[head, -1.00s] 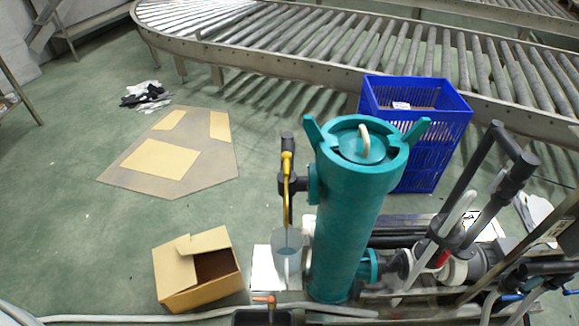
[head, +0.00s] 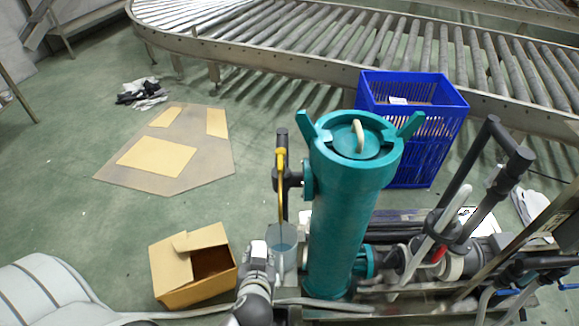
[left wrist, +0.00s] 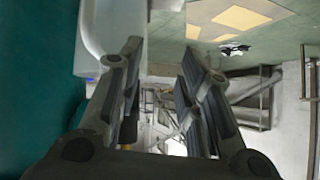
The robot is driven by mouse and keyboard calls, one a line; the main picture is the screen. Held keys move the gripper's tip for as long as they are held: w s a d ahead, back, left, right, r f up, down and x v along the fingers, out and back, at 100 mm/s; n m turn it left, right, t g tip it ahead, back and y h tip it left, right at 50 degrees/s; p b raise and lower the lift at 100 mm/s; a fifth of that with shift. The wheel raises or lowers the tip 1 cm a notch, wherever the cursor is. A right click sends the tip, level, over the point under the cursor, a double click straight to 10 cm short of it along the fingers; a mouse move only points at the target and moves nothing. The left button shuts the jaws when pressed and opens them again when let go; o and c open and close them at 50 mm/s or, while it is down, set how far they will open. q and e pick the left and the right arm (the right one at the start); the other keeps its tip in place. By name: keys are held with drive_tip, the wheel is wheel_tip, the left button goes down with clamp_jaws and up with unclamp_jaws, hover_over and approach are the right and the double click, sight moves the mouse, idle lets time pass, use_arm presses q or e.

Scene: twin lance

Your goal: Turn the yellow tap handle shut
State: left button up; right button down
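The yellow tap handle (head: 282,185) is a long thin lever. It hangs down along a dark pipe fitting (head: 281,136) on the left side of the teal cylinder (head: 345,215) in the head view. My left gripper (head: 259,254) is low in the head view, below and slightly left of the handle and apart from it. In the left wrist view my left gripper (left wrist: 162,58) has its fingers spread with nothing held between them. My right gripper is not in view.
A grey translucent container (head: 283,246) stands under the handle, close beside my left gripper. A cardboard box (head: 180,290) lies to the left. Black pipes (head: 480,185) and a blue crate (head: 440,110) are on the right. Open floor (head: 80,220) is at left.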

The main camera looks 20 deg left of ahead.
use_arm(q)
drive_tip(key=w+r+n+t+y, duration=0.1)
drive_tip(key=w+r+n+t, duration=0.1)
drive_tip(key=r, duration=0.5)
drive_tip(key=w+r+n+t+y, duration=0.2)
drive_tip(key=r+t, duration=0.1)
drive_tip(key=r, duration=0.5)
drive_tip(key=t, duration=0.2)
approach(280, 165)
drive_tip(key=p+x, duration=0.2)
drive_tip(key=x, duration=0.2)
drive_tip(key=p+x, duration=0.2)
drive_tip(key=x, duration=0.2)
drive_tip(key=shift+w+a+f, duration=0.15)
drive_tip(key=shift+w+f, duration=0.05)
drive_tip(key=shift+w, duration=0.05)
drive_tip(key=shift+w+a+f+p, duration=0.15)
drive_tip(key=shift+w+a+p, duration=0.2)
drive_tip(key=shift+w, duration=0.25)
drive_tip(key=shift+c, duration=0.2)
clamp_jaws()
